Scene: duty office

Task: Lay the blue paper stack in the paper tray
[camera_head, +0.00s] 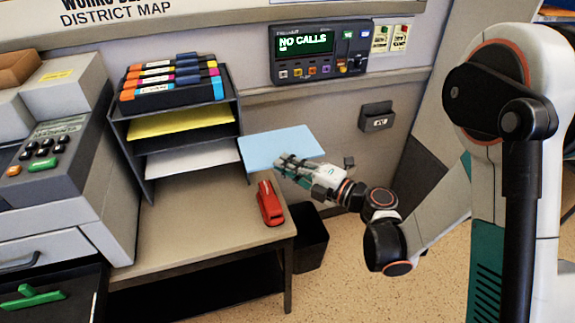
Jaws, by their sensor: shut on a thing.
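The blue paper stack (275,146) is a flat, light-blue sheet-like pile. My gripper (290,163) is shut on its near right edge and holds it roughly level, to the right of the paper tray. The paper tray (144,168) is a dark, several-level rack on the desk. Yellow paper (180,121) lies on one level and white paper (192,158) on a lower one. The stack's left edge appears close to the tray's right side in the picture; I cannot tell if they touch.
A red stapler (269,203) stands on the desk (200,210) below the stack. A grey machine (60,160) stands left. A dark bin (310,240) is right of the desk. A wall call panel (320,66) is behind.

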